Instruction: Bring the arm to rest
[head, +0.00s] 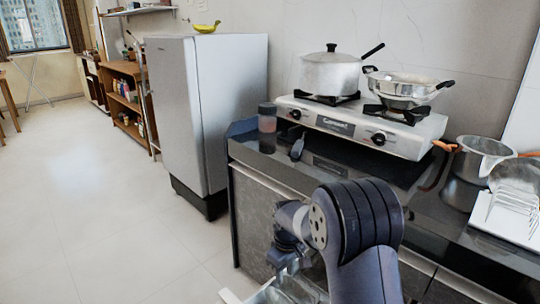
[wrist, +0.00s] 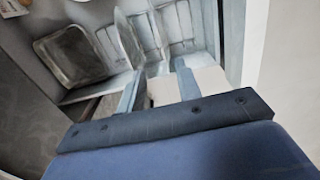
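My arm rises at the bottom right of the head view, folded at a dark ribbed joint. My gripper (wrist: 160,82) shows in the wrist view with its two pale blue fingers spread apart. I see nothing held between them; a pale surface shows in the gap. In the head view the wrist end of my arm hangs low in front of the counter, and the fingertips are hard to make out there. No clay waterpot is recognisable in either view.
A dark counter (head: 330,172) bears a gas stove (head: 345,128) with a lidded pot (head: 330,74) and a steel pan (head: 400,90). A white dish rack (head: 508,215) stands at right. A fridge (head: 205,105) stands beyond. Floor (head: 85,200) at left is clear.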

